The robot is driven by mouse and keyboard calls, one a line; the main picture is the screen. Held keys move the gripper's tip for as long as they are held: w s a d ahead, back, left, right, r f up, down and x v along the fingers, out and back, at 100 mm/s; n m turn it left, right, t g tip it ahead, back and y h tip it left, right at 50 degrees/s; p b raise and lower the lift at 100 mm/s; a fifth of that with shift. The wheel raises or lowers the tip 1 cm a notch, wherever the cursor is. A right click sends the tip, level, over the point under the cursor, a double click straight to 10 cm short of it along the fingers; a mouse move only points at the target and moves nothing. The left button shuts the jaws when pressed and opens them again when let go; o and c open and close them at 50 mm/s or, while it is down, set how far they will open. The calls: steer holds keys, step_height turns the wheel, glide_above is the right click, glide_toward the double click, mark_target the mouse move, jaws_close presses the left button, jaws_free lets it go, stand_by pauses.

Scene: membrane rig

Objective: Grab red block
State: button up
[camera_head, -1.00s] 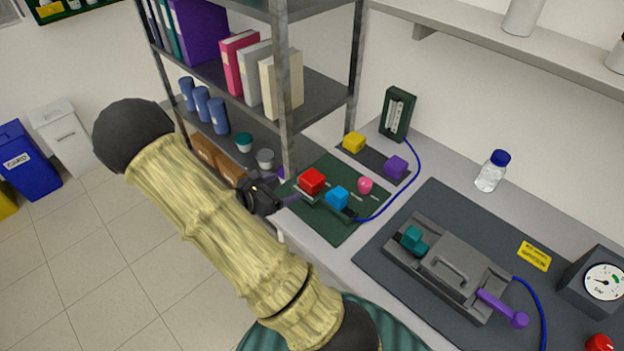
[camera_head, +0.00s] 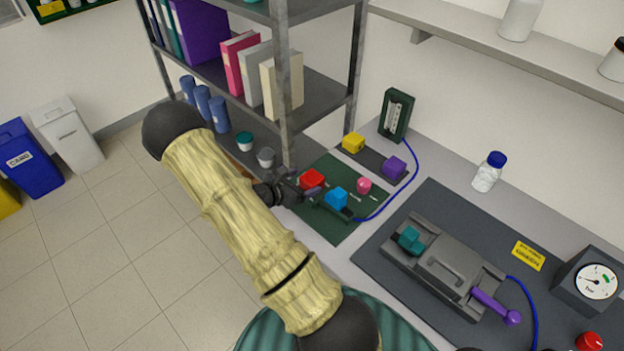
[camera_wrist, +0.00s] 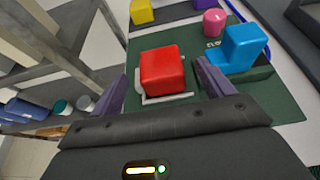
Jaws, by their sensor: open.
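The red block (camera_head: 312,179) sits on the green mat (camera_head: 340,228) at the front left of the bench. In the wrist view the red block (camera_wrist: 163,71) lies ahead of and between the two purple fingers of my gripper (camera_wrist: 165,90), with a pale outline showing at its base. My gripper (camera_head: 303,190) is open and empty, close beside the block at the left edge of the mat. The fingers do not visibly grip the block. Whether a finger touches it, I cannot tell.
A blue block (camera_head: 337,197) and a pink knob (camera_head: 364,185) stand right of the red block. Yellow (camera_head: 353,143) and purple (camera_head: 394,167) blocks sit behind. A metal shelf post (camera_head: 285,95) rises close to my arm. A grey rig (camera_head: 445,265) stands further right.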

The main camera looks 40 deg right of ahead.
mark_target(311, 179)
steer(key=x, duration=0.2)
steer(key=shift+d+f, duration=0.15)
steer(key=shift+d, duration=0.05)
steer(key=shift+c, duration=0.4)
steer(key=c, duration=1.1)
